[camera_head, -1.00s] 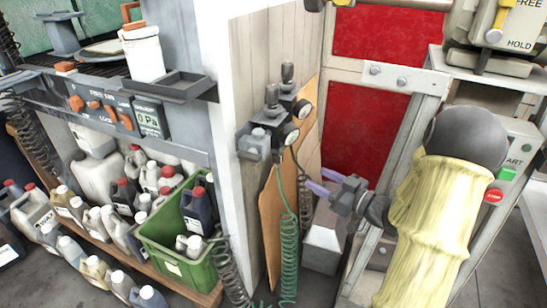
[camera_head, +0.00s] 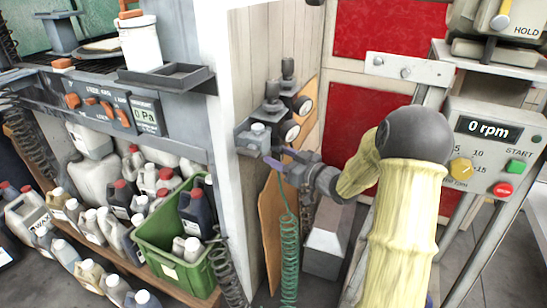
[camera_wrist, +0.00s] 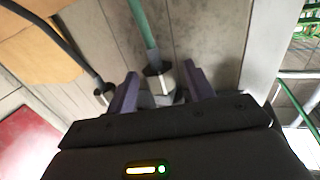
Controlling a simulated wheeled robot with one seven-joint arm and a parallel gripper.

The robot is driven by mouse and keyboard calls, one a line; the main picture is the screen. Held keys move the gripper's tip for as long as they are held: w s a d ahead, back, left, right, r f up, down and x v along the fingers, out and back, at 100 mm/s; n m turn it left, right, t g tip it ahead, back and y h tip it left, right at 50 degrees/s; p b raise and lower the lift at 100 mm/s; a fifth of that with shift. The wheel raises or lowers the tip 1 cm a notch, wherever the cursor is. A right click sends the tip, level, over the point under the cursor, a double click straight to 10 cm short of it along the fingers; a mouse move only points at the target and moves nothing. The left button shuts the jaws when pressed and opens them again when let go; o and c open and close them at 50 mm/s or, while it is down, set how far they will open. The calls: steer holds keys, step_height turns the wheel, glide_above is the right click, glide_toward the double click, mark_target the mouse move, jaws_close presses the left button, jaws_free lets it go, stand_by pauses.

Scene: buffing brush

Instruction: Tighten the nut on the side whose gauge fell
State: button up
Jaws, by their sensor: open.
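My gripper (camera_head: 280,158) is open just below the near regulator. In the wrist view its two purple fingers (camera_wrist: 160,72) stand on either side of a metal nut (camera_wrist: 154,70) on the green hose (camera_wrist: 143,32). I cannot tell whether they touch it. A second nut (camera_wrist: 104,92) on a black hose (camera_wrist: 62,45) lies outside the left finger.
A white pillar edge (camera_head: 224,150) stands just left of the regulators. A coiled green hose (camera_head: 289,250) hangs below my gripper. A shelf with bottles and a green crate (camera_head: 160,235) is at left. A control box (camera_head: 490,150) reading 0 rpm is at right.

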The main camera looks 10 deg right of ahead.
steer(key=shift+x, duration=1.4)
steer(key=c, duration=1)
